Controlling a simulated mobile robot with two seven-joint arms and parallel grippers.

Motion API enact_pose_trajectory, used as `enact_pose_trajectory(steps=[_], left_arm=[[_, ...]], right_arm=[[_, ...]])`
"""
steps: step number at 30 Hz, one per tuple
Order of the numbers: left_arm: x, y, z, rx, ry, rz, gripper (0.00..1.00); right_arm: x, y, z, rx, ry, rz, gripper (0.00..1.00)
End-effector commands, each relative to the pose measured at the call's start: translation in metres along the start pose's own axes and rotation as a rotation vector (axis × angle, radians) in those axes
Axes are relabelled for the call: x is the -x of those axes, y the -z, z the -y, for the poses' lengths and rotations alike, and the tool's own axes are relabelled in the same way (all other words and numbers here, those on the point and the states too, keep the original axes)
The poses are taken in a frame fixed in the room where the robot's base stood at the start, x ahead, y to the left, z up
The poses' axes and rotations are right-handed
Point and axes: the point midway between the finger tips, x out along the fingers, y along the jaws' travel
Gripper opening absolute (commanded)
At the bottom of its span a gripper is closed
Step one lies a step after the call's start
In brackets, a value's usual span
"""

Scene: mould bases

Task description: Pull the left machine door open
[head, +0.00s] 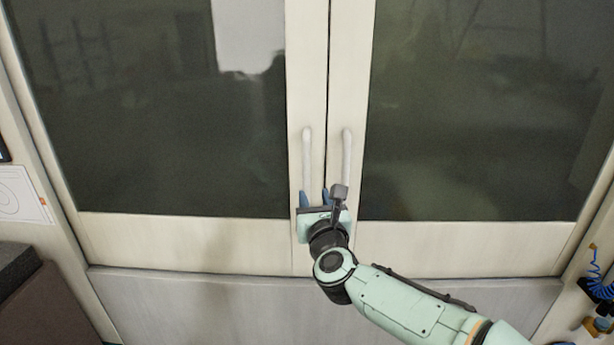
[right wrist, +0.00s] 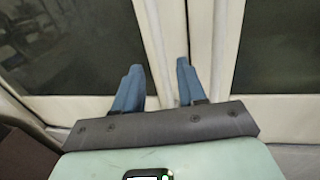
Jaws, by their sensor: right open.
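The left machine door (head: 150,243) has a large dark window in a pale frame, and it stands shut against the right door (head: 460,243). Its pale upright handle (head: 307,155) is close to the seam between the doors. My right gripper (head: 315,197) is open at the lower end of this handle, with its blue fingers pointing at the door. In the right wrist view the fingers (right wrist: 159,67) are spread in front of the pale door frame (right wrist: 152,40). My left gripper is not in view.
The right door's matching handle (head: 346,155) is close beside, just right of the seam. A pale lower panel (head: 210,300) runs below the doors. A dark brown box-like object (head: 40,305) stands at lower left. A coiled blue hose (head: 597,285) hangs at the right edge.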

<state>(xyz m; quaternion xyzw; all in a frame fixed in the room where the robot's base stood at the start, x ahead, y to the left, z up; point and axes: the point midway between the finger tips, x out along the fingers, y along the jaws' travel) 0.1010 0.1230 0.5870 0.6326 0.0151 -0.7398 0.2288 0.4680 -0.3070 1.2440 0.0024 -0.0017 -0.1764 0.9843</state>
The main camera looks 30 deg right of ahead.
Motion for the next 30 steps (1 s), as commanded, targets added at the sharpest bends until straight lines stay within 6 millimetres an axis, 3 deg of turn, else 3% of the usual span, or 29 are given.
enact_pose_trajectory(steps=[9,15,28,30], left_arm=[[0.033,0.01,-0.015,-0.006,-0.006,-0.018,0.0],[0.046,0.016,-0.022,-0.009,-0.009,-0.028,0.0],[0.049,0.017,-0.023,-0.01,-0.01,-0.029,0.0],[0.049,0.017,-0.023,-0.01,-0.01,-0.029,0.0]], right_arm=[[-0.07,-0.003,-0.001,0.0,-0.001,-0.002,0.41],[-0.097,-0.002,-0.001,0.003,-0.001,-0.001,0.41],[-0.105,0.001,0.0,0.004,-0.001,-0.001,0.41],[-0.105,0.001,0.0,0.004,-0.001,-0.002,0.18]])
